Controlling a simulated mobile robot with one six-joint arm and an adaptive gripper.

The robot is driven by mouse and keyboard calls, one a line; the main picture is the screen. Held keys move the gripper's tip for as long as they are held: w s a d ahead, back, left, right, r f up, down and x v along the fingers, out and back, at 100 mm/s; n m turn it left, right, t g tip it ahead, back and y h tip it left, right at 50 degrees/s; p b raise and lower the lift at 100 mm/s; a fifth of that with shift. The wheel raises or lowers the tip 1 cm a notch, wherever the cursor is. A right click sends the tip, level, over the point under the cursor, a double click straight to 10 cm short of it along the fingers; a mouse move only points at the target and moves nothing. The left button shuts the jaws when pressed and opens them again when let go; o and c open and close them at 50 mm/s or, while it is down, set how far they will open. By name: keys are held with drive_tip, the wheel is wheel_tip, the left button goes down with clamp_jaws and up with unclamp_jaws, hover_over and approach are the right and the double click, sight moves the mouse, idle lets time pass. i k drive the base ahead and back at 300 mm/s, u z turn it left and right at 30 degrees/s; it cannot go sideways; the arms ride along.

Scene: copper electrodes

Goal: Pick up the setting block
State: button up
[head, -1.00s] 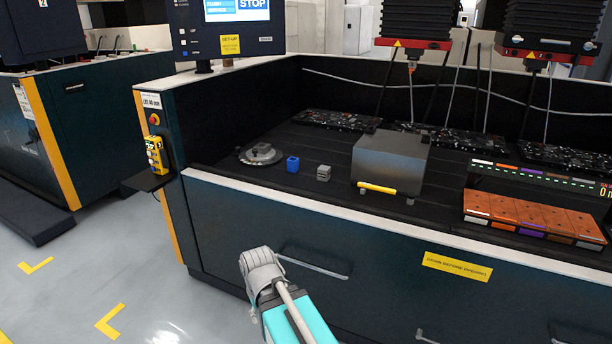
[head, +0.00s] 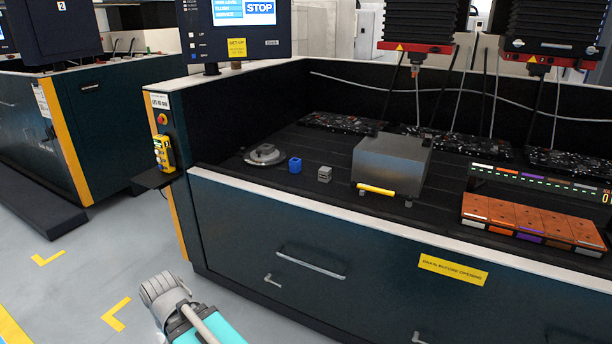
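A small grey block (head: 324,174) sits on the dark bed of the machine, near its front edge. It looks like the setting block, but the picture carries no label to confirm it. A small blue block (head: 295,165) is just left of it, with a gap between them. A round grey metal piece (head: 264,155) lies further left. Part of my arm, teal and grey, shows at the bottom left, in front of the machine and well away from the blocks. My gripper's fingers do not show.
A large grey box (head: 392,162) with a yellow handle stands right of the grey block. A rack of copper-coloured blocks (head: 530,219) is at the right. The machine's pale front rim (head: 300,199) runs before the bed. A control panel (head: 236,30) stands at the back left.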

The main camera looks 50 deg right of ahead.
sight(324, 173)
drive_tip(key=u, duration=1.45)
drive_tip(key=k, duration=1.15)
drive_tip(key=z, duration=1.5)
